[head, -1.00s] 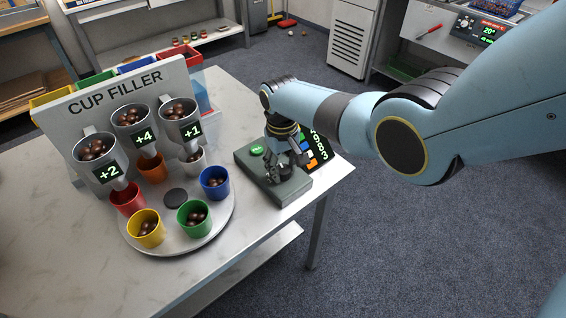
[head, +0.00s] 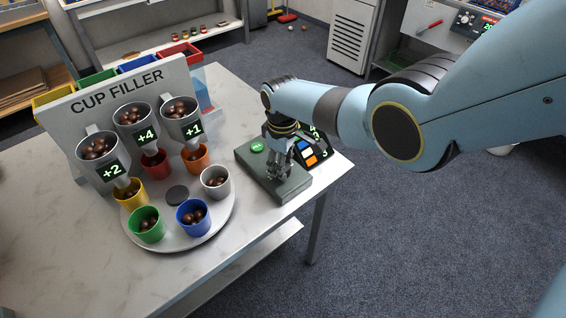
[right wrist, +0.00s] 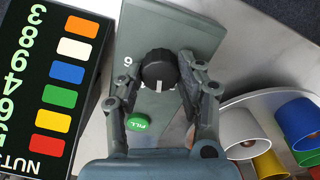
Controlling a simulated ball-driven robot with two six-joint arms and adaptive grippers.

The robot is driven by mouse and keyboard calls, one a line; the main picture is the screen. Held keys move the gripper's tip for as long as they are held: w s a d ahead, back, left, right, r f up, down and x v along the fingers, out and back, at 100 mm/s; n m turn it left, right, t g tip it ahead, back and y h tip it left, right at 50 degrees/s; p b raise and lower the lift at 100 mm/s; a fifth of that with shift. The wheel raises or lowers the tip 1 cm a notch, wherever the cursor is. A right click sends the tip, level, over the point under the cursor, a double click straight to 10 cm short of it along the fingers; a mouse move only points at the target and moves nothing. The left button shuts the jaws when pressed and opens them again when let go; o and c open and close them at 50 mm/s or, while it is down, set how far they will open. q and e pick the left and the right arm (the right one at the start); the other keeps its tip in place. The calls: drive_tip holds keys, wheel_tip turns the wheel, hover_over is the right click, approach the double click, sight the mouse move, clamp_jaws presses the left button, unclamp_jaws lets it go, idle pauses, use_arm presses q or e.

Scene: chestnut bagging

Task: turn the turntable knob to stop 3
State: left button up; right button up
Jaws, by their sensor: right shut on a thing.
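The black turntable knob (right wrist: 158,68) sits on the grey-green control box (head: 291,189), between the fingers of my right gripper (right wrist: 158,84). The fingers are shut on it; in the head view my right gripper (head: 280,168) reaches down and hides most of it. A white mark shows on the knob; a "6" stands beside it, and other stop numbers cannot be read. The round turntable (head: 180,245) carries a yellow cup (head: 132,197) under +2, red (head: 155,164) under +4, orange (head: 196,157) under +1, then grey (head: 215,182), blue (head: 192,217) and green (head: 146,224). My left gripper is out of view.
The Cup Filler panel (head: 178,77) with three chestnut hoppers stands behind the turntable. A green FILL button (head: 257,146) is on the control box. A black colour-and-number display (right wrist: 52,85) stands beside it. The white table (head: 90,262) is clear at front left.

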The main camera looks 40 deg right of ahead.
idle(0.3)
drive_tip(key=o, duration=1.2)
drive_tip(key=shift+c, duration=0.2)
wheel_tip(320, 180, up, 12)
drive_tip(key=shift+s+a+f, duration=0.1)
